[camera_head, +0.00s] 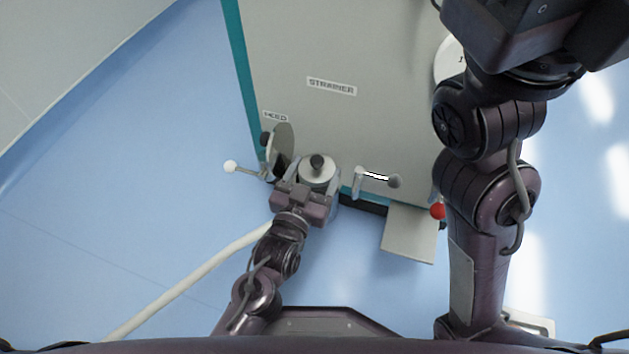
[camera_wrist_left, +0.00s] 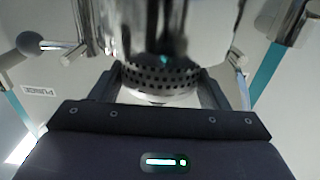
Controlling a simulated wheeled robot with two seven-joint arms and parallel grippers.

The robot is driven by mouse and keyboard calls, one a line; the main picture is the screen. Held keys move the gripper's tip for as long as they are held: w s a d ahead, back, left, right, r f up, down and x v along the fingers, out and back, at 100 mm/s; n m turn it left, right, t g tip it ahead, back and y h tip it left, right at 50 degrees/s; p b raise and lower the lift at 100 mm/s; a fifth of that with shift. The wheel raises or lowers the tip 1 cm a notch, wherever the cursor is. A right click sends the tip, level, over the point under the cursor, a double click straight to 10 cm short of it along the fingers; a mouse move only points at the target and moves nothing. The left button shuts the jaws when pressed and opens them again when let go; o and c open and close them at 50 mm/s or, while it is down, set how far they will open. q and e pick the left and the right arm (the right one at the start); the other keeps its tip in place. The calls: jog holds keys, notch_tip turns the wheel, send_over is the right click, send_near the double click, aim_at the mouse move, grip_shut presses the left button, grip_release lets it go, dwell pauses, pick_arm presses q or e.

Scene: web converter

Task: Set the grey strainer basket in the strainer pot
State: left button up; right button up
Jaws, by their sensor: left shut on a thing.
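My left gripper (camera_head: 316,188) is shut on the grey strainer basket (camera_head: 314,172) at the machine's front edge. The basket's round top with a dark knob shows in the head view. In the left wrist view, its perforated wall (camera_wrist_left: 160,79) lies between the two fingers (camera_wrist_left: 162,92). A shiny metal cylinder (camera_wrist_left: 165,28) shows just beyond it; I cannot tell for sure whether it is the strainer pot. Gripper and basket hide most of what lies beneath, so how deep the basket sits is unclear. My right gripper is not in view; only its arm shows at right.
The grey machine top (camera_head: 370,110) bears a STRAINER label (camera_head: 331,86). A tilted round disc (camera_head: 283,142) stands left of the basket, with a white-knobbed lever (camera_head: 231,166) beside it. A grey-knobbed handle (camera_head: 393,181) and a red knob (camera_head: 437,211) are to the right. Blue floor lies open at left.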

pick_arm(q)
jog(key=shift+f, duration=0.8)
jog(key=shift+f, duration=0.6)
jog(key=o, duration=0.8)
jog(key=shift+c, duration=0.2)
